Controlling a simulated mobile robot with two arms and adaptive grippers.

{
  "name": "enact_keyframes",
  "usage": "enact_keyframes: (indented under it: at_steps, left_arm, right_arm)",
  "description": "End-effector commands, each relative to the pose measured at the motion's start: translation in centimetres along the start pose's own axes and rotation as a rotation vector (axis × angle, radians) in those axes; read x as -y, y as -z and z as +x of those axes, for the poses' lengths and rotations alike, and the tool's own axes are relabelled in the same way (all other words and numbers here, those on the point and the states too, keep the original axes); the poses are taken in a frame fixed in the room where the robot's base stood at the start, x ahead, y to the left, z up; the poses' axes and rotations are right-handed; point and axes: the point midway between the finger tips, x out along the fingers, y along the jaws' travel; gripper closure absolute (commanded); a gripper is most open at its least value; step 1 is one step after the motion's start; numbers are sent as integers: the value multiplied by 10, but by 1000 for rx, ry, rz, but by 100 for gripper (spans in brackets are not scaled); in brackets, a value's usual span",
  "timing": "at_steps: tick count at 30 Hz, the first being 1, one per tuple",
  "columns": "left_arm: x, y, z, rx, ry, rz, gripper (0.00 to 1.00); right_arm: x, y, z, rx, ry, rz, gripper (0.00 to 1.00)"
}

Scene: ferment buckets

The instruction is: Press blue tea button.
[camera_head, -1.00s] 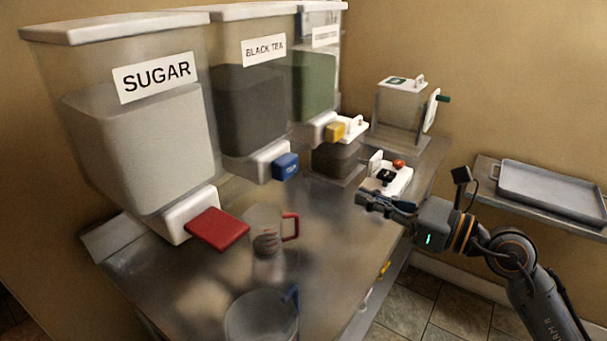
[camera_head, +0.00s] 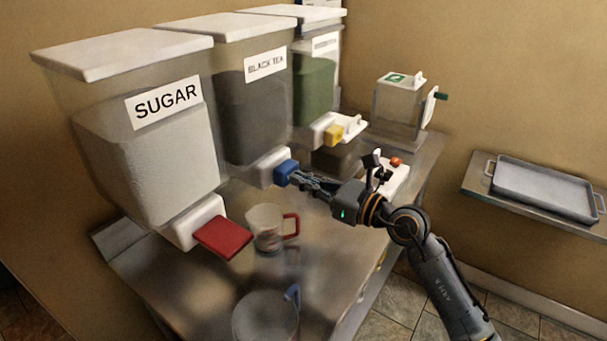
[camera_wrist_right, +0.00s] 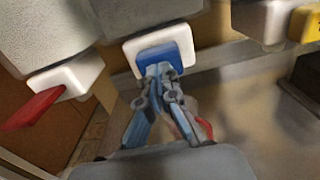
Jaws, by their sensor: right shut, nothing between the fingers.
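The blue tea button (camera_head: 285,172) sits on the white spout block (camera_head: 262,168) at the foot of the black tea dispenser (camera_head: 252,110). My right gripper (camera_head: 294,177) is shut and empty, with its fingertips at the button's front. In the right wrist view the shut fingertips (camera_wrist_right: 158,70) overlap the lower part of the blue button (camera_wrist_right: 160,53); I cannot tell whether they press it in. My left gripper is not in view.
A sugar dispenser with a red button (camera_head: 223,237) stands left, and another with a yellow button (camera_head: 333,135) stands behind. A red-handled measuring cup (camera_head: 266,228) and a blue-handled jug (camera_head: 265,318) stand on the table below. A tray (camera_head: 545,190) lies on the right shelf.

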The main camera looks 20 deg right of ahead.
Motion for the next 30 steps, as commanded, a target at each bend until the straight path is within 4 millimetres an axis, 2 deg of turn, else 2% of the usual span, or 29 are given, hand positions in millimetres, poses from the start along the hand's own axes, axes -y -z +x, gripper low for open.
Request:
enact_keyframes:
  at_steps: [12,19,30]
  left_arm:
    - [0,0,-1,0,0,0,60]
    - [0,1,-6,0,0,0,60]
    - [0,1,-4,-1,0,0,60]
  right_arm:
    - [0,0,4,1,0,0,100]
    - [0,-1,26,1,0,0,100]
    - [2,0,24,3,1,-1,100]
